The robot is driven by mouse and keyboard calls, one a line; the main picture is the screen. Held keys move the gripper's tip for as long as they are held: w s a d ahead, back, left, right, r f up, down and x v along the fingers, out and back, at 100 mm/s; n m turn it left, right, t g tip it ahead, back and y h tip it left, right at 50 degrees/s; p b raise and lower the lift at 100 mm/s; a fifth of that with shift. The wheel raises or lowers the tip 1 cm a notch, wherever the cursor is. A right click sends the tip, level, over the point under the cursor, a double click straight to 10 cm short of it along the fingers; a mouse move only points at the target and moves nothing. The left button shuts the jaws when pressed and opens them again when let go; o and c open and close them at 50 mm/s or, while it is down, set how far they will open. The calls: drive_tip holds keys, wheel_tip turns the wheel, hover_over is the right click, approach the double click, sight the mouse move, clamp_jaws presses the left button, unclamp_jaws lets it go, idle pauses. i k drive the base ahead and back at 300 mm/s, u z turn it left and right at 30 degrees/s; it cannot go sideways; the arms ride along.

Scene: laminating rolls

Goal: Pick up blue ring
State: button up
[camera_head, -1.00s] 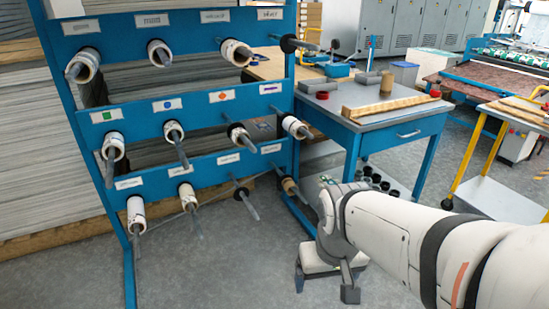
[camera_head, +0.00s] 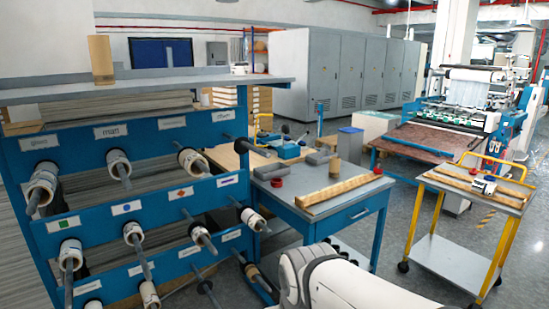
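I cannot make out a blue ring in this view. A small label with a blue circle (camera_head: 126,208) is on the middle rail of the blue rack (camera_head: 75,226). White rolls, such as the one on the matt peg (camera_head: 119,163), sit on the rack's pegs. A red ring (camera_head: 276,182) lies on the blue worktable (camera_head: 318,212). My white arm shows at the bottom centre, in front of the table. My gripper is outside the picture.
A wooden bar (camera_head: 343,190) and grey blocks (camera_head: 268,171) lie on the worktable. A brown roll (camera_head: 101,59) stands on the rack's top shelf. A yellow-framed cart (camera_head: 466,187) stands at the right. Open floor shows between the worktable and the cart.

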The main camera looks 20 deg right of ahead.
sight(490, 177)
drive_tip(key=z, duration=2.2)
drive_tip(key=i, duration=2.25)
drive_tip(key=u, duration=0.15)
drive_tip(key=i, duration=2.05)
drive_tip(key=u, duration=0.45)
